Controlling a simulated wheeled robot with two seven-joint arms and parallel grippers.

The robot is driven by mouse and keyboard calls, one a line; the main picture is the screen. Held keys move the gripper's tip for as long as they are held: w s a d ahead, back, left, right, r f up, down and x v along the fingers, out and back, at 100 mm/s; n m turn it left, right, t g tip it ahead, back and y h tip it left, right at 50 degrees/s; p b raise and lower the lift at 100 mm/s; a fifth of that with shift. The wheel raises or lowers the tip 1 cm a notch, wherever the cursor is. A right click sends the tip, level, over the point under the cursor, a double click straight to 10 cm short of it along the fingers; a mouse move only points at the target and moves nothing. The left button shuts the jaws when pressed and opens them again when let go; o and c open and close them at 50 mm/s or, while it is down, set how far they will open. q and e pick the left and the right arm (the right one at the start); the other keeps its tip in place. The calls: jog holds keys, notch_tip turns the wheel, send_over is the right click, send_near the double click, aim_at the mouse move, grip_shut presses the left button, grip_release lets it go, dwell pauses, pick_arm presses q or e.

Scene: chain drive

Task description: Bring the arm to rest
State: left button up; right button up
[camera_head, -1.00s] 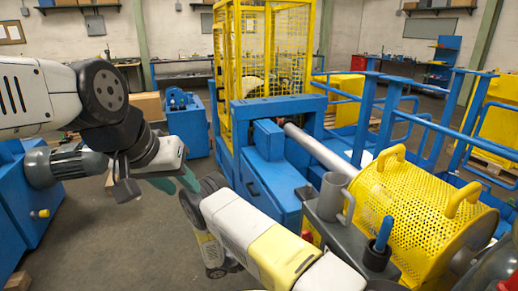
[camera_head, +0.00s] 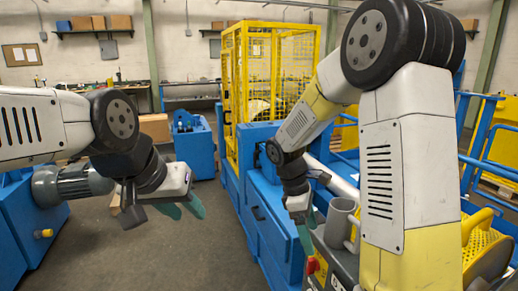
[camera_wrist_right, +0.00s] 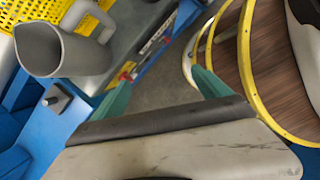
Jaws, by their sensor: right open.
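My left gripper (camera_head: 184,208) hangs at the left of the head view, its teal fingers apart and nothing between them. My right arm is raised large at the right of the head view, with the forearm bent down to my right gripper (camera_head: 304,232), low near the grey jug. In the right wrist view my right gripper (camera_wrist_right: 161,90) has its teal fingers spread wide and empty. The floor and part of the cart show between and beyond them.
A grey jug (camera_head: 341,222) stands close to my right gripper, also in the wrist view (camera_wrist_right: 62,48). A blue machine (camera_head: 262,205) and yellow cage (camera_head: 230,80) stand ahead. Open floor (camera_head: 150,255) lies at left.

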jog(key=s+r+m+t+y, duration=0.5)
jog(key=s+r+m+t, duration=0.2)
jog(key=s+r+m, duration=0.6)
notch_tip(320, 180, up, 3)
jog(key=shift+s+d+r+m+t+y, duration=0.25)
jog(key=shift+d+m+t+y, duration=0.1)
jog(key=shift+m, duration=0.35)
